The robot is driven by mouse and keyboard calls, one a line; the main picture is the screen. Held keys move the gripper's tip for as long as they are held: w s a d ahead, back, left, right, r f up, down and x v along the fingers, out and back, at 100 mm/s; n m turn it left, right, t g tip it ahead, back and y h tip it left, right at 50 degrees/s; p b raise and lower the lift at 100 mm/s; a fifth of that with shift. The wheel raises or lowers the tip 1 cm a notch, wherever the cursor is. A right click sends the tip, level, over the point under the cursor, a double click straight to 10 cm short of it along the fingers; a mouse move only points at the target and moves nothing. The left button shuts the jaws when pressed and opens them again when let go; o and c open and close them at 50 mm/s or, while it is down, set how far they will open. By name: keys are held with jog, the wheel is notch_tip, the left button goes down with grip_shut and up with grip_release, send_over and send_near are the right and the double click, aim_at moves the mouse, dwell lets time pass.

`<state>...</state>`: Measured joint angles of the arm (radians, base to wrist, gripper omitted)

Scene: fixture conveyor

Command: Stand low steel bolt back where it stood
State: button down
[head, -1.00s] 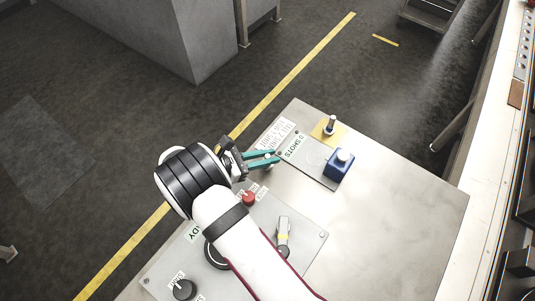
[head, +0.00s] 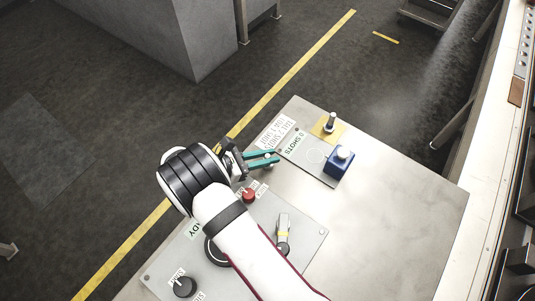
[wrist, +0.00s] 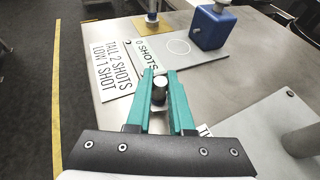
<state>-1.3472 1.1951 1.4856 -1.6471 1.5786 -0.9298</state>
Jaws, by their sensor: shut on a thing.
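My gripper (head: 265,159) is shut on a short steel bolt (wrist: 159,88), which stands roughly upright between the teal fingers. In the head view the bolt's top (head: 268,156) shows between the fingertips. The gripper is beside the near left end of the grey plate (head: 302,165), short of the empty outlined circle (head: 316,156) on it. In the wrist view the circle (wrist: 180,46) lies beyond the fingertips. A second, taller-looking bolt (head: 331,121) stands on a yellow pad (head: 322,133) beyond the plate.
A blue block (head: 339,168) with a pale round top stands at the plate's right end. A shot-rule sign (head: 275,133) and a "0 SHOTS" label (head: 294,142) lie nearby. A panel with a red button (head: 249,195) and knobs is under my arm. The table's right part is clear.

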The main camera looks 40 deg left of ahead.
jog(key=c, duration=0.7)
grip_release()
jog(key=v, duration=1.6)
jog(key=w+d+r+m+g+h, duration=0.2)
jog(key=w+d+r+m+g, duration=0.2)
jog(key=w+d+r+m, duration=0.25)
jog(key=w+d+r+m+g, duration=0.1)
jog(key=d+r+m+g, duration=0.1)
jog(key=d+m+g, duration=0.3)
jog(key=w+d+r+m+y, duration=0.1)
jog(key=d+r+m, duration=0.1)
jog(key=d, duration=0.6)
jog(key=w+d+r+m+g, duration=0.2)
jog(key=d+m+g, duration=0.15)
jog(key=d, duration=0.25)
jog(key=s+d+m+y, duration=0.3)
jog(key=s+m, duration=0.1)
jog(key=m, duration=0.2)
jog(key=s+d+m+y, duration=0.3)
jog(key=s+d+m, duration=0.1)
jog(key=m, duration=0.2)
jog(key=s+d+r+m+y, duration=0.1)
jog(key=s+d+m+y, duration=0.1)
jog(key=s+d+m, duration=0.2)
jog(key=shift+s+d+r+m+y, duration=0.1)
jog(key=shift+s+m+y, duration=0.15)
jog(key=shift+m, duration=0.55)
jog(key=shift+s+d+r+m+y, duration=0.1)
jog(key=shift+s+m+y, duration=0.1)
jog(key=shift+m, duration=0.6)
